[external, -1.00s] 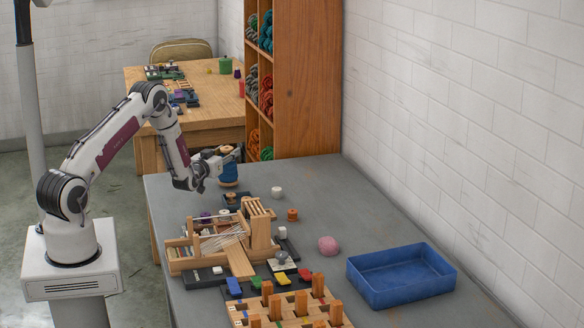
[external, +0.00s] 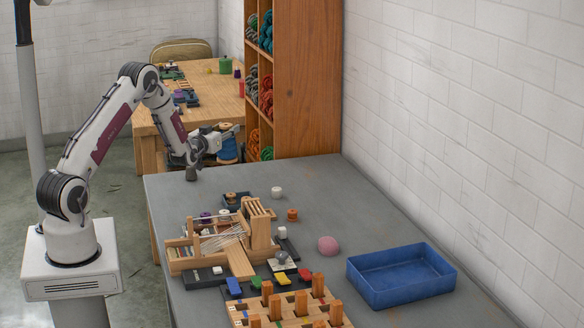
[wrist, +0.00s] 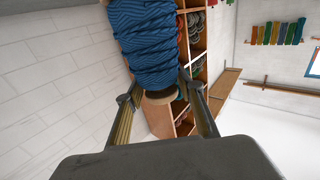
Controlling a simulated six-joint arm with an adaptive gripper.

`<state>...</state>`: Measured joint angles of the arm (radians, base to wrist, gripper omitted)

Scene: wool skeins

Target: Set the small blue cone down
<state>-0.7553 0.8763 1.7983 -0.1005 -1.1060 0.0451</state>
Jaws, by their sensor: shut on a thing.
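The small blue cone (external: 228,150) is a spool wound with blue yarn. It hangs in the air from my gripper (external: 226,130), near the far left end of the grey table, apart from its top. In the wrist view the blue yarn (wrist: 148,40) fills the upper middle, with a pale wooden end below it. There the two fingers of my gripper (wrist: 158,88) stand on either side of that end. The exact contact is partly hidden.
Below stands a small dark tray (external: 232,200) with a spool, beside a wooden loom (external: 215,243). A white piece (external: 277,192), an orange spool (external: 292,214) and a pink ball (external: 328,245) lie to the right. A blue bin (external: 402,276) stands front right. Table between them is bare.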

